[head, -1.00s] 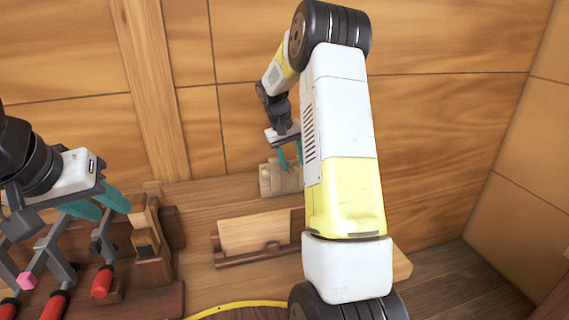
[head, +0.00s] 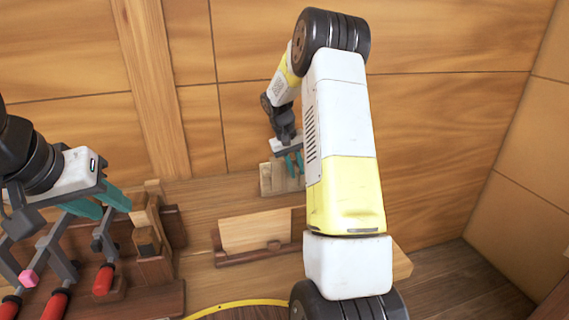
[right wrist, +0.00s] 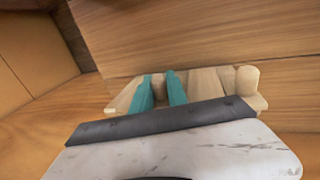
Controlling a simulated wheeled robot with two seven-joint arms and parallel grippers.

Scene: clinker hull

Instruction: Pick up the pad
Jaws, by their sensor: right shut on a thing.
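My right gripper (head: 294,168) is low at a pale wooden rack (head: 266,183) by the back wall. In the right wrist view its teal fingers (right wrist: 160,92) are shut on a small brown piece (right wrist: 158,82), which I take to be the pad. The piece is mostly hidden by the fingers, and it sits among the pale slats of the rack (right wrist: 205,84). I cannot tell whether it touches the rack. My left gripper (head: 113,206) is open and empty at the left, above the clamps.
Several grey clamps with red handles (head: 104,279) stand in a dark wooden rack (head: 160,300) at the left. A pale board (head: 250,232) leans in a brown holder (head: 240,259) at mid bench. A yellow curved strip (head: 235,304) lies in front. The back wall is close behind.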

